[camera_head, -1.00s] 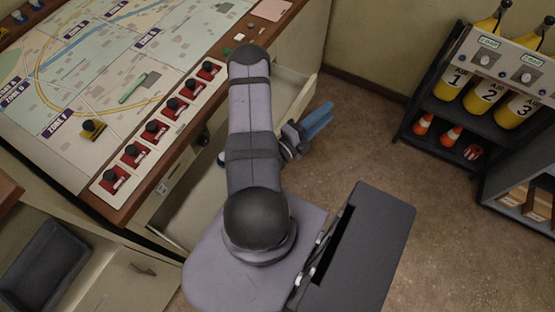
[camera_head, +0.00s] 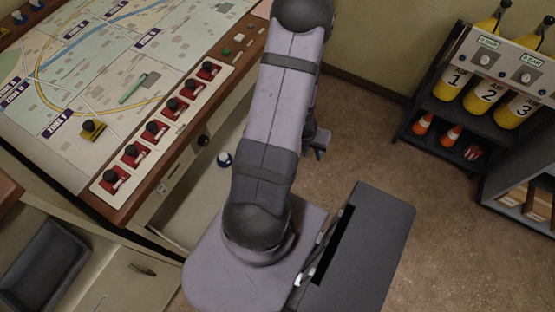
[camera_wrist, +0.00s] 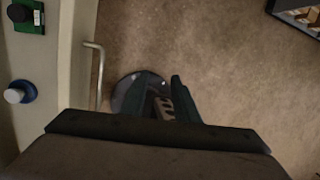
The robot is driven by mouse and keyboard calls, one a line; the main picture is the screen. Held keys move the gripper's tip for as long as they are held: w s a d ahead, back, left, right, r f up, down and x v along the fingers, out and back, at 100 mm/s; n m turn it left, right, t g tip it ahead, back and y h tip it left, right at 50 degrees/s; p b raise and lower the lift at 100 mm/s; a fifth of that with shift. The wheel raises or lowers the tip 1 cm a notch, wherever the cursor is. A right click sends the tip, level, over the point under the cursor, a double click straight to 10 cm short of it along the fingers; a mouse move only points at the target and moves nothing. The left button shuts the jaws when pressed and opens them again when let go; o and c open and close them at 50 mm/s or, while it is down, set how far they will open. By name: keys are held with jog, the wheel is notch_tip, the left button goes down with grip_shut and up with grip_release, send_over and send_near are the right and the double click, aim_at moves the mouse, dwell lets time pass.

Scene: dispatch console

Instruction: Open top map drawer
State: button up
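The map drawer (camera_head: 195,210) under the console stands pulled out in the head view, its pale inside showing; my arm hides its front. In the wrist view the drawer (camera_wrist: 62,60) lies along the left, with a bar handle (camera_wrist: 97,75) on its front face. My gripper (camera_wrist: 158,85) is in the wrist view, its two dark teal fingers apart with nothing held between them. It is to the right of the handle, not touching it, above the floor. In the head view my arm hides most of the gripper.
A blue-and-white knobbed piece (camera_head: 224,158) and a green block with a black knob (camera_wrist: 27,15) lie in the drawer. The map console (camera_head: 90,70) is above left. An air-bottle rack (camera_head: 470,110) stands at right. Bare floor (camera_head: 365,130) lies between.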

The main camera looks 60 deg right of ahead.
jog(key=w+a+m+t+y, duration=0.15)
jog(key=w+a+t, duration=0.3)
jog(key=w, duration=0.45)
jog(key=shift+n+g+y, duration=0.25)
jog(key=shift+y, duration=0.1)
jog(key=shift+w+f+b, duration=0.25)
jog(key=shift+f+b, duration=1.1)
jog(key=shift+f, duration=0.55)
jog(key=shift+w+f+b, duration=0.2)
jog(key=shift+f+b, duration=1.1)
jog(key=shift+f, duration=0.55)
grip_shut()
